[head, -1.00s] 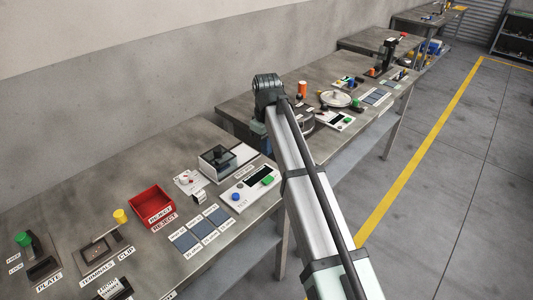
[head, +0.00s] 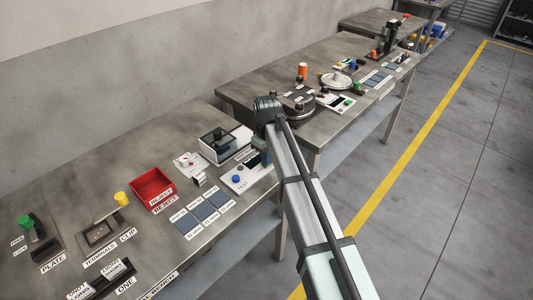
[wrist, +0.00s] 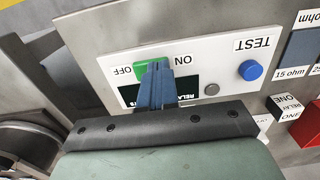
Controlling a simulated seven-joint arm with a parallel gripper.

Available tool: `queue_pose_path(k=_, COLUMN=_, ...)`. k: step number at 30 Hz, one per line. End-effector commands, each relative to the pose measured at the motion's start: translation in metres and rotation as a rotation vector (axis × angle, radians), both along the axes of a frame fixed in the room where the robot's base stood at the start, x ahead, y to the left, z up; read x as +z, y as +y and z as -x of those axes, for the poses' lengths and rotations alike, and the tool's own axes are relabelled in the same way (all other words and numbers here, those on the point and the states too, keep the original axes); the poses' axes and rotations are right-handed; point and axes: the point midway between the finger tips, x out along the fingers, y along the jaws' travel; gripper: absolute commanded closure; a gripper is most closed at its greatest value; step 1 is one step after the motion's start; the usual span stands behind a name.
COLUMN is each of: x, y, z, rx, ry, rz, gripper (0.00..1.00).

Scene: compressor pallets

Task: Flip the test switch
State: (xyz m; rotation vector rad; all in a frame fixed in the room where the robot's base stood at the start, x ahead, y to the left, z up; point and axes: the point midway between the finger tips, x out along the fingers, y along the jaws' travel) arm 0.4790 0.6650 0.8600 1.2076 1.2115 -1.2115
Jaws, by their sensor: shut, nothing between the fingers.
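The white test panel (wrist: 218,50) fills the middle of the wrist view, with its lettering upside down. On it is a green rocker switch (wrist: 142,68) between the words OFF and ON, partly hidden by my fingers. A blue TEST button (wrist: 251,70) sits to the right of the switch, and a dark display lies partly behind my gripper. My gripper (wrist: 158,68) is shut and empty, with its fingertips at the green switch; I cannot tell whether they press on it. In the head view, my gripper (head: 262,152) covers the switch end of the panel (head: 240,188).
A red reject bin (head: 152,187) and blue-grey pads (head: 203,211) lie to the left. A second bench with a round device (head: 296,110) is beyond my arm.

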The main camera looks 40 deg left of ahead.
Motion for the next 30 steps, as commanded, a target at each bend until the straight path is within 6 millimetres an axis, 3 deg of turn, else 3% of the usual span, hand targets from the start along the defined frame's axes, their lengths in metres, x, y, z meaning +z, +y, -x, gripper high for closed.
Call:
queue_pose_path(k=20, x=-0.006, y=0.0, z=0.002, rx=-0.002, ry=-0.054, rz=0.002, gripper=1.0)
queue_pose_path(k=30, x=-0.004, y=0.0, z=-0.009, rx=-0.002, ry=-0.056, rz=0.003, gripper=1.0)
